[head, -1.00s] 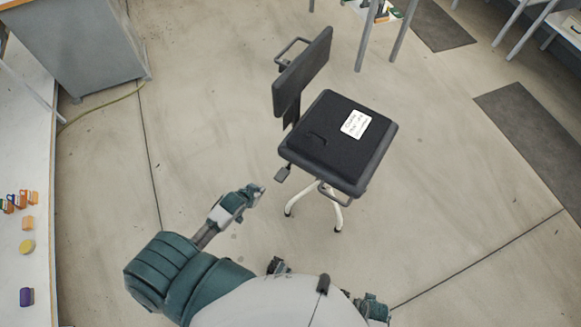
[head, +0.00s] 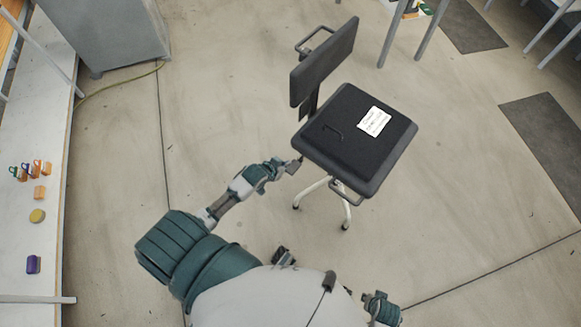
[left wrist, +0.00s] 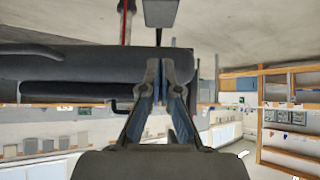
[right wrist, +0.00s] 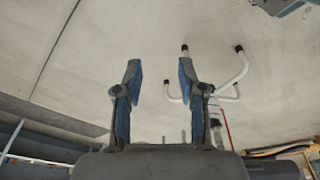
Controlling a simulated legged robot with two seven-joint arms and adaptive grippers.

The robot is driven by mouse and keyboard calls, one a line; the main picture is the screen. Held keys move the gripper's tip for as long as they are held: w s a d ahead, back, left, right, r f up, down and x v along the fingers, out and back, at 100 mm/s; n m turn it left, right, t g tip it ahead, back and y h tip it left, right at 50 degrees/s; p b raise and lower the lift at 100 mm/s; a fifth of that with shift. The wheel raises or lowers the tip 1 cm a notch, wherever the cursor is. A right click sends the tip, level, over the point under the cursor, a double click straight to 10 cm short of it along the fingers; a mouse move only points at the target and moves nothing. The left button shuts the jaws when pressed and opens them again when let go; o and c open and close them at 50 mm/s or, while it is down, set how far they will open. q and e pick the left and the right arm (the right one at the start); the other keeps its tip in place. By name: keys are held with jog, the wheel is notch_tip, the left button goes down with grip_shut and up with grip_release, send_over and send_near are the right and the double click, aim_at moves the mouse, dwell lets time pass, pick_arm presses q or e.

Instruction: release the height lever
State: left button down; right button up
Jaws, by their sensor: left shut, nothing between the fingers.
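The black swivel chair's seat (head: 352,150) stands ahead of me. The height lever, a small dark paddle (head: 294,166), sticks out below the seat's left edge. My left gripper (head: 281,167) is beside the lever and partly covers it. In the left wrist view a grey paddle (left wrist: 160,12), which looks like the lever, lies just beyond the fingertips (left wrist: 162,66), with the seat (left wrist: 80,72) to the left. The left fingers are shut and empty; I cannot tell whether they touch the lever. My right gripper (right wrist: 161,75) is open and empty, away from the chair.
The chair's backrest (head: 324,62) rises behind the seat, and its white legs (head: 347,212) spread below. A bench (head: 18,255) with small coloured items runs along the left. A grey cabinet (head: 112,35) stands at the back left. The floor around the chair is clear.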

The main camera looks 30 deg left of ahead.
aim_at(294, 166)
pick_arm(q)
jog(key=b+x, duration=0.1)
jog(key=x, duration=0.3)
jog(key=shift+d+f, duration=0.15)
notch_tip(294, 166, down, 3)
jog(key=shift+d+b, duration=0.1)
jog(key=shift+b, duration=0.5)
jog(key=shift+f, duration=0.35)
pick_arm(e)
notch_tip(294, 166, up, 8)
jog(key=shift+s+d, duration=0.25)
jog(key=shift+s, duration=0.1)
jog(key=shift+f, duration=0.1)
pick_arm(q)
jog(key=shift+f, duration=0.1)
